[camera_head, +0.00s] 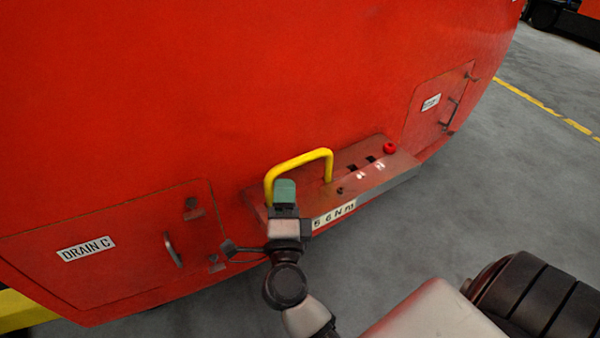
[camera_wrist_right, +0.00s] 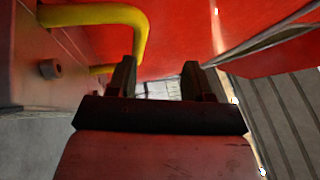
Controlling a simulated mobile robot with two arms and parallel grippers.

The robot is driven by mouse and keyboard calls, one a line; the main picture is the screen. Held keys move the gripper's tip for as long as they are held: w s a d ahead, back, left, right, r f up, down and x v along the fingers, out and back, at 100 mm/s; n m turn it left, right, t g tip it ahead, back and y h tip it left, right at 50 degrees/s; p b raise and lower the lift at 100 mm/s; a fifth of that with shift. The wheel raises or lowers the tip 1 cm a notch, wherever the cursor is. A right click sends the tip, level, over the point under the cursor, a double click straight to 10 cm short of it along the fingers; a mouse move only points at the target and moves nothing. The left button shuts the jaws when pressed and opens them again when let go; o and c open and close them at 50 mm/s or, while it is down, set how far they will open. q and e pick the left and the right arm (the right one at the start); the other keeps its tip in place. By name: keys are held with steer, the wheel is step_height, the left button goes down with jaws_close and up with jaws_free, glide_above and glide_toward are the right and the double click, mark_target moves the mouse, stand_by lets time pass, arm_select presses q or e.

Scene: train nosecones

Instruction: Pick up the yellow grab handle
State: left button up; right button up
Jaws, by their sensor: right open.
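The yellow grab handle (camera_head: 300,161) is a bent bar standing up from a red ledge on the red nosecone. In the head view my right gripper (camera_head: 285,190) is at the handle's left end and partly covers it. In the right wrist view the handle (camera_wrist_right: 100,14) runs along the upper left and bends down just left of the fingers. My right gripper (camera_wrist_right: 158,68) is open, with nothing between its fingers. The handle lies beside the left finger in that view; whether they touch I cannot tell. My left gripper is not in view.
The ledge (camera_head: 398,172) carries a red knob (camera_head: 390,148), dark slots and a label plate (camera_head: 334,214). A panel marked DRAIN C (camera_head: 87,249) with a small handle (camera_head: 173,250) is at left. Another hatch (camera_head: 438,105) is at right.

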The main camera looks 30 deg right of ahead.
mark_target(301, 160)
steer(key=f+m+g+h, duration=0.1)
steer(key=d+m+g, duration=0.1)
steer(key=m+g, duration=0.1)
steer(key=shift+d+f+h, duration=0.3)
steer(key=shift+f+h, duration=0.1)
steer(key=shift+g, duration=0.3)
steer(key=p+x, duration=0.1)
steer(key=x, duration=0.4)
steer(key=shift+d+f, duration=0.1)
steer(key=shift+d, duration=0.1)
steer(key=p+x, duration=0.1)
steer(key=x, duration=0.4)
steer(key=shift+w+a+r+p, duration=0.15)
steer(key=shift+r+p, duration=0.1)
steer(key=shift+p, duration=0.15)
steer(key=shift+w, duration=0.15)
steer(key=shift+c, duration=0.5)
jaws_close()
